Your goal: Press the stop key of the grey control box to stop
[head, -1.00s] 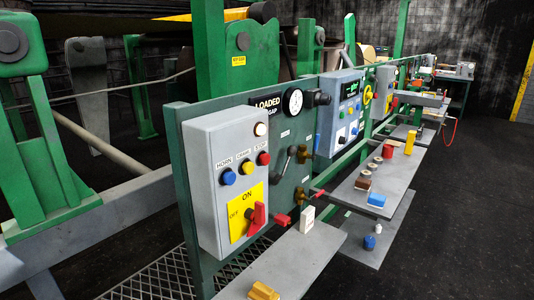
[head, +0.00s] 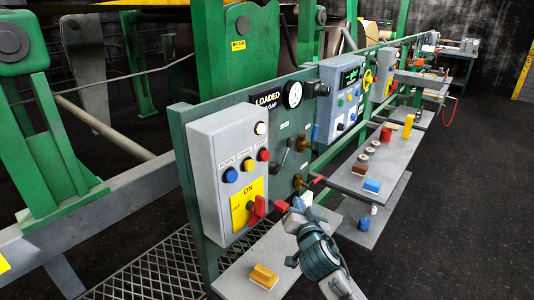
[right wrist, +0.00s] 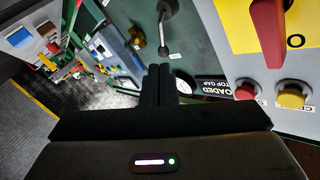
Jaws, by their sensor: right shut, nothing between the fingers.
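The grey control box (head: 205,140) is fixed to the green panel at centre-left in the head view. Its red stop key (head: 264,155) sits at the right of a row with a yellow key (head: 247,165) and a blue key (head: 230,174), below a white lamp (head: 260,128). In the right wrist view the stop key (right wrist: 246,89) is right of my shut, empty fingers. My right gripper (head: 297,207) is right of the box and lower than the key, apart from it. My left gripper is not in view.
A red switch handle (head: 257,208) on a yellow plate sits below the keys; it also shows in the right wrist view (right wrist: 268,30). A grey shelf (head: 235,275) with a yellow block (head: 264,277) lies below. Levers (head: 280,160) stick out of the green panel (head: 290,130).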

